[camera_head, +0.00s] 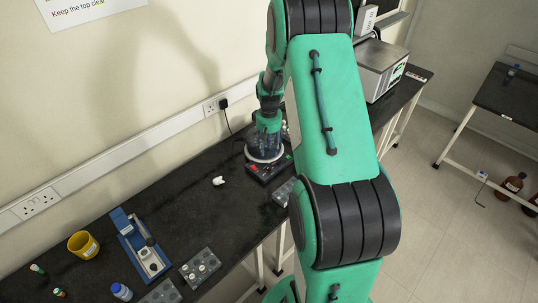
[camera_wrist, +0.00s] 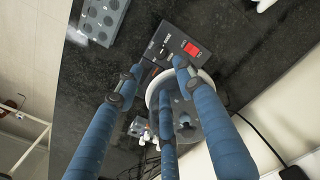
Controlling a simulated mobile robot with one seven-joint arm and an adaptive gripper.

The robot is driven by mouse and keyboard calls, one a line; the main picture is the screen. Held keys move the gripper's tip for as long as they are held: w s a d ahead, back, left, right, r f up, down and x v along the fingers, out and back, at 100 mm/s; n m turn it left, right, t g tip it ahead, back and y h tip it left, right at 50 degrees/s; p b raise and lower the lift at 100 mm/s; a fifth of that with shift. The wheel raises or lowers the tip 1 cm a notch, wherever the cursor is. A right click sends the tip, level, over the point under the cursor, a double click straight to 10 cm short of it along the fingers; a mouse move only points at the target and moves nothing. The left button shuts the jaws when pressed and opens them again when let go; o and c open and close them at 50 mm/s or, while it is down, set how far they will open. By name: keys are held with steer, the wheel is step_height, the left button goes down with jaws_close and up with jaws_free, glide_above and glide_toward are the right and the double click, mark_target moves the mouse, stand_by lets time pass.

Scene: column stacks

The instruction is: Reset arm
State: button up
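My gripper (camera_head: 264,147) points down over a black device (camera_head: 268,171) with a round white-rimmed top on the bench by the wall. In the wrist view the blue fingers of my gripper (camera_wrist: 158,80) are spread apart with nothing between them. The device (camera_wrist: 177,45) shows there with a red switch, and its round top (camera_wrist: 205,85) lies behind the fingers. I cannot tell whether the fingertips touch it. My green arm covers the middle of the head view.
The black bench (camera_head: 150,195) carries a yellow cup (camera_head: 83,244), a blue tool (camera_head: 140,243), a grey block with vials (camera_head: 200,267), a blue-capped bottle (camera_head: 121,291) and a small white object (camera_head: 219,181). A metal box instrument (camera_head: 380,68) stands farther back. Brown bottles (camera_head: 513,184) are on the floor.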

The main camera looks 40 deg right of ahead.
steer(key=shift+r, duration=0.45)
stand_by(0.4)
steer(key=s+a+r+n+t, duration=0.1)
steer(key=s+a+r, duration=0.1)
steer(key=a+r, duration=0.95)
steer(key=s+a+r+t, duration=0.1)
steer(key=s+a+r, duration=0.1)
steer(key=a+r, duration=0.9)
steer(key=s+a+r+t, duration=0.1)
steer(key=s+a+r, duration=0.2)
steer(key=s+a, duration=0.2)
steer(key=s+a+r+n+t, duration=0.1)
steer(key=s+a+r, duration=0.2)
steer(key=s+a, duration=0.3)
steer(key=s+a+r+n+t, duration=0.1)
steer(key=s+a+r, duration=0.2)
steer(key=s, duration=0.6)
steer(key=shift+s+a+r+t+b, duration=0.3)
steer(key=shift+a+r+b, duration=0.1)
steer(key=shift+a, duration=1)
